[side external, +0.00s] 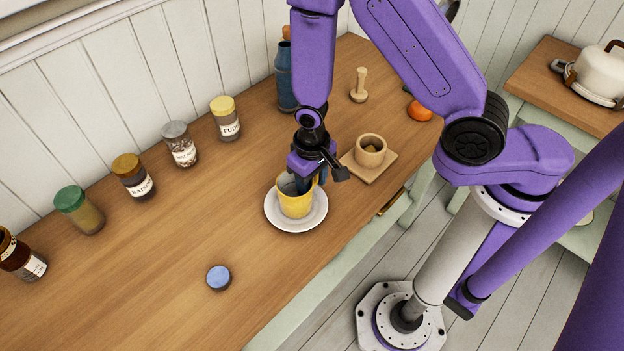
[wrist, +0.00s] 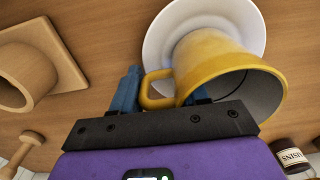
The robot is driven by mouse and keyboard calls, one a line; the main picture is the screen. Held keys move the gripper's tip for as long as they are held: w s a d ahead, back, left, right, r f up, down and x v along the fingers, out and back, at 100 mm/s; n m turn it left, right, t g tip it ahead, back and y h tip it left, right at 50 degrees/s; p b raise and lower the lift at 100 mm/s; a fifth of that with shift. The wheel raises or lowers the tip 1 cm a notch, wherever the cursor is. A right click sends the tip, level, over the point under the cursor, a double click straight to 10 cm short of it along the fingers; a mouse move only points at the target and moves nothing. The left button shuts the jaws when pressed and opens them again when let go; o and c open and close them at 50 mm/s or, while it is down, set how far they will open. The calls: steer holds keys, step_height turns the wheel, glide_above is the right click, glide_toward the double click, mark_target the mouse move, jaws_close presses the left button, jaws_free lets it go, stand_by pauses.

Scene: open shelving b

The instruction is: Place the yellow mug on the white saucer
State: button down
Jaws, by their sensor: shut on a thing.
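The yellow mug (side external: 296,199) is over the white saucer (side external: 272,217) on the wooden counter in the side view. It looks upright or slightly tilted. My gripper (side external: 305,182) is shut on the mug at its handle side, coming from above. In the wrist view the mug (wrist: 228,62) shows its yellow wall, grey inside and handle between the blue fingers of my gripper (wrist: 165,90). The saucer (wrist: 163,38) shows behind the mug's base. I cannot tell whether the base touches the saucer.
A wooden cup (side external: 370,150) on a square wooden board (side external: 372,172) stands right of the saucer. A wooden pestle (side external: 359,86) and a blue bottle (side external: 286,85) are farther back. Several spice jars (side external: 180,145) line the wall. A blue-topped lid or jar (side external: 218,277) lies front left.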

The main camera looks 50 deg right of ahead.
steer(key=c, duration=0.6)
jaws_free()
steer(key=shift+f, duration=0.1)
steer(key=shift+r, duration=6.15)
steer(key=shift+r, duration=0.1)
